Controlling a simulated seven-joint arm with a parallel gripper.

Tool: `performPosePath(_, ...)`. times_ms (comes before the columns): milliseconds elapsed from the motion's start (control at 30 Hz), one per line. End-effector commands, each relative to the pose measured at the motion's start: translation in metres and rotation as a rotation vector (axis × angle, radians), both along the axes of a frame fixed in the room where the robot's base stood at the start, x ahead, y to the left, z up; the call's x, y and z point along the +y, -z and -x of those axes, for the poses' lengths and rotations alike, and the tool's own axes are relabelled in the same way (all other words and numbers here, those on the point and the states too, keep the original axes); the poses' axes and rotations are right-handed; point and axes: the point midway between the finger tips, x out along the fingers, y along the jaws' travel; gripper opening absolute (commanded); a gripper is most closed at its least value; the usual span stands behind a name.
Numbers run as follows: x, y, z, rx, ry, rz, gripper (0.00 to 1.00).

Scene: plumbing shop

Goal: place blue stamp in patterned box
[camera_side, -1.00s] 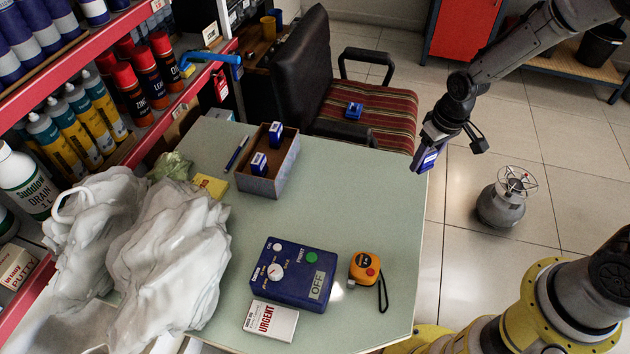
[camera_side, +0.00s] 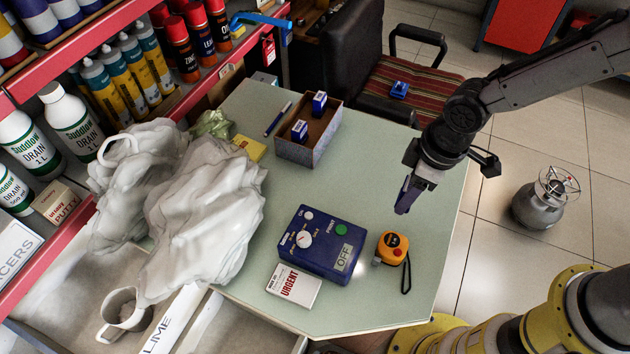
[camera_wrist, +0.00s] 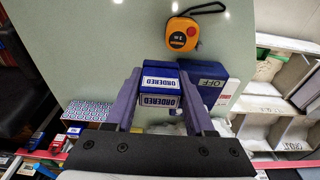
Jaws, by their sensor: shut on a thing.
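My gripper (camera_side: 408,194) is above the right part of the table, to the right of the patterned box (camera_side: 293,152) and apart from it. In the wrist view, my gripper (camera_wrist: 160,105) is shut on a blue stamp (camera_wrist: 161,70) with white "ORDERED" labels. In the side view the held stamp is hard to tell from the dark blue fingers. The open box stands near the table's back edge with two blue-and-white stamps (camera_side: 319,102) inside. Its blue-and-white patterned wall (camera_wrist: 88,110) shows at the left of the wrist view.
A blue device (camera_side: 320,243) reading "OFF", an orange tape measure (camera_side: 392,247) and an "URGENT" card box (camera_side: 293,286) are on the table's front part. White bags (camera_side: 205,220) cover the left. Another blue stamp (camera_side: 399,89) sits on the chair. The table's middle is clear.

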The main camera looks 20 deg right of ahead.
Motion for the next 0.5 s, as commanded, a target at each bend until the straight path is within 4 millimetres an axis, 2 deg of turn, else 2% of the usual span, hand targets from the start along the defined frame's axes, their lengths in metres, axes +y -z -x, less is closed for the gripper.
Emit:
performPosePath(133,0.014,0.011,-0.017,0.002,-0.005,0.001,0.00)
performPosePath(467,0.052,0.042,-0.076,0.000,-0.004,0.000,0.00)
performPosePath(500,0.055,0.051,-0.080,0.003,-0.003,0.002,0.00)
